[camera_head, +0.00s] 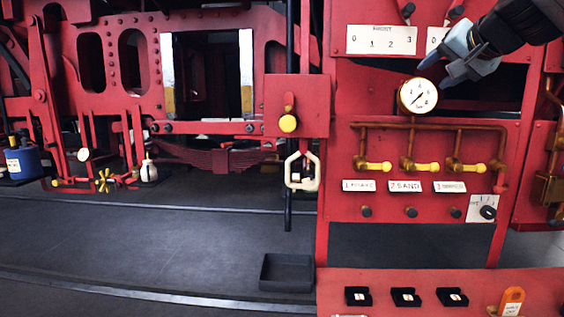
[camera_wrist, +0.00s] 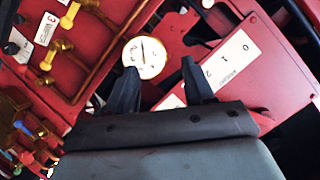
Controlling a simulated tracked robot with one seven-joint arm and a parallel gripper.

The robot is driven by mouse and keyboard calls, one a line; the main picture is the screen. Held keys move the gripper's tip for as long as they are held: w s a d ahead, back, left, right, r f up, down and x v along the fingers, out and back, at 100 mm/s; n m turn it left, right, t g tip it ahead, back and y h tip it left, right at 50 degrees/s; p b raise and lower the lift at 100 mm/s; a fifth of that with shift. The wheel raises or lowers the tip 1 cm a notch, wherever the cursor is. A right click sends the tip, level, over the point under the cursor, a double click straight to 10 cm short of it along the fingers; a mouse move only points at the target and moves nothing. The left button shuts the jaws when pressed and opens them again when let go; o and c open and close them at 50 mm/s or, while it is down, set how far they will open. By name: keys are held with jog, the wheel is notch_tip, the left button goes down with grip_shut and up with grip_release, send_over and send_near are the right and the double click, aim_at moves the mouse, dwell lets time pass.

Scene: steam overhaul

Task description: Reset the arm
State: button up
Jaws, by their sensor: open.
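My gripper (camera_head: 445,65) is at the upper right of the head view, in front of the red panel (camera_head: 345,170). It is open and nothing shows between its fingers. In the wrist view my gripper (camera_wrist: 156,82) has its two dark fingers apart. The round white pressure gauge (camera_head: 418,95) is just below and left of the fingers in the head view. The gauge also shows in the wrist view (camera_wrist: 144,57), by the left finger. Whether the fingers touch anything cannot be told, but they look clear of the panel.
Brass pipes with yellow valve handles (camera_head: 378,166) run below the gauge. A white scale plate (camera_head: 381,40) is above it. A rotary knob (camera_head: 488,212) is at lower right. The dark floor at left is mostly open.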

jog(key=s+a+f+n+g, duration=0.2)
jog(key=s+f, duration=0.3)
jog(key=f, duration=0.5)
jog(key=s+a+f+n+g+h, duration=0.1)
jog(key=s+a+f+n+g, duration=0.1)
jog(key=s+f, duration=0.4)
jog(key=s+a+f+n+g, duration=0.3)
jog(key=s+a+f+g, duration=0.1)
jog(key=f, duration=0.9)
jog(key=shift+s+a+f, duration=0.4)
jog(key=shift+s+a, duration=0.15)
jog(key=shift+s, duration=0.3)
jog(key=shift+c, duration=0.4)
